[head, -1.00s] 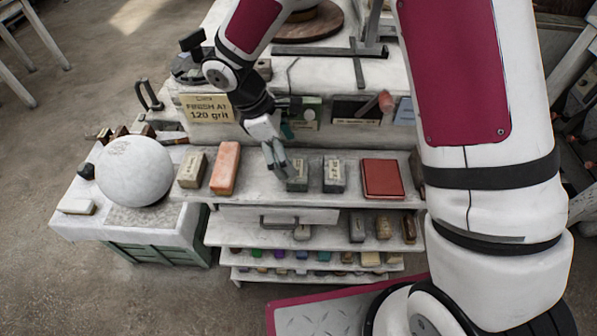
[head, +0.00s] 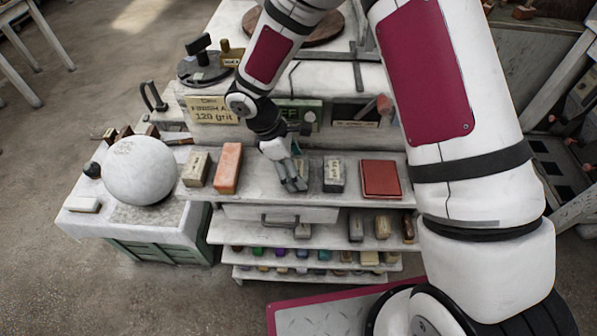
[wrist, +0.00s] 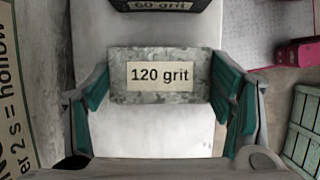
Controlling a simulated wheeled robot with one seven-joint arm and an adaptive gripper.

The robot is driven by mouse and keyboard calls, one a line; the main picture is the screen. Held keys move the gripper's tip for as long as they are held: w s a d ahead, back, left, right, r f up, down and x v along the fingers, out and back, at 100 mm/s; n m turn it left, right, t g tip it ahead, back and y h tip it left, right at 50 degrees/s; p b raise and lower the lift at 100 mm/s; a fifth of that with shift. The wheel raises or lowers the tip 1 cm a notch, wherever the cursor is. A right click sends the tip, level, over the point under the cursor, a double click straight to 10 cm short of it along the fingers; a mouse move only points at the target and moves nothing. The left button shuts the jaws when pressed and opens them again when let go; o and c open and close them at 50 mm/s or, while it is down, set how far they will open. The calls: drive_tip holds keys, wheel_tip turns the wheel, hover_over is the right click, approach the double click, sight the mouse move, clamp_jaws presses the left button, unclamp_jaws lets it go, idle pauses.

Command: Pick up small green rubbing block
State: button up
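A small grey-green mottled block (wrist: 160,93) with a "120 grit" label lies on the pale top shelf (head: 260,192). In the wrist view it sits between the two fingers of my gripper (wrist: 165,100). The fingers, with green pads, are spread to either side of it, very close to its ends; I cannot tell whether they touch. In the head view my gripper (head: 293,186) reaches down at the shelf and hides most of the block.
A dark block marked "60 grit" (head: 334,174) stands just to the right, also in the wrist view (wrist: 160,6). To the left are an orange block (head: 228,168) and a beige block (head: 196,169). A red block (head: 381,179) lies farther right. A white sphere (head: 140,171) stands left.

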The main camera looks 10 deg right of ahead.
sight(302, 167)
drive_tip(key=shift+c, duration=1.2)
drive_tip(key=shift+r, duration=0.2)
drive_tip(key=shift+w+r, duration=0.1)
drive_tip(key=shift+r, duration=0.45)
wheel_tip(302, 167, up, 2)
drive_tip(key=shift+b, duration=0.5)
drive_tip(key=s+a+b, duration=0.1)
drive_tip(key=s+a, duration=0.2)
drive_tip(key=s, duration=0.4)
drive_tip(key=s+a+r, duration=0.1)
drive_tip(key=s+a, duration=0.3)
drive_tip(key=s, duration=0.3)
drive_tip(key=shift+s+a+r+b, duration=0.15)
drive_tip(key=shift+a+r+b, duration=0.15)
drive_tip(key=shift+b, duration=0.1)
drive_tip(key=o, duration=0.7)
drive_tip(key=shift+c, duration=0.2)
drive_tip(key=c, duration=0.4)
